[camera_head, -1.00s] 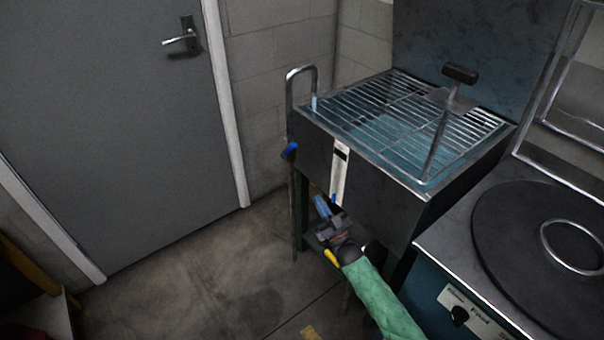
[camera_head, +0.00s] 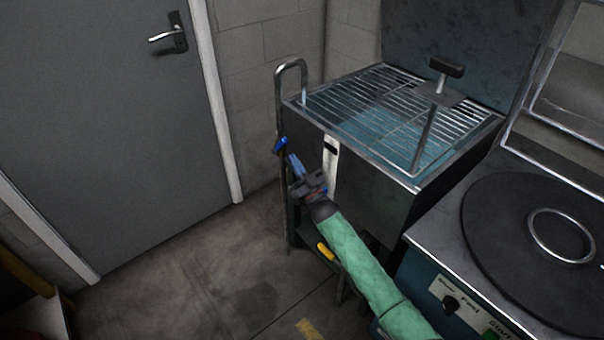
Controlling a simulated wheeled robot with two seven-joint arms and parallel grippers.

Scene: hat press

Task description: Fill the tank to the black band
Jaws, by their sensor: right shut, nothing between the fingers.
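The metal tank (camera_head: 370,185) stands against the wall, with bluish water visible under its wire grid (camera_head: 385,105). A white gauge strip (camera_head: 329,180) with a black band (camera_head: 331,148) runs down its front; I cannot read the level on it. A bent pipe (camera_head: 291,66) curves over the tank's left corner, with a pale blue streak below its mouth that looks like running water. A blue valve handle (camera_head: 281,145) sits lower on the pipe. My right gripper (camera_head: 295,164) is shut and empty, its blue fingertips just below and right of the handle; contact is unclear.
A T-handled tool (camera_head: 445,68) rises from the grid. To the right is a machine with a round black plate (camera_head: 500,250) and a metal ring (camera_head: 561,236). A grey door (camera_head: 100,120) is at the left, with clear floor (camera_head: 190,260) before it.

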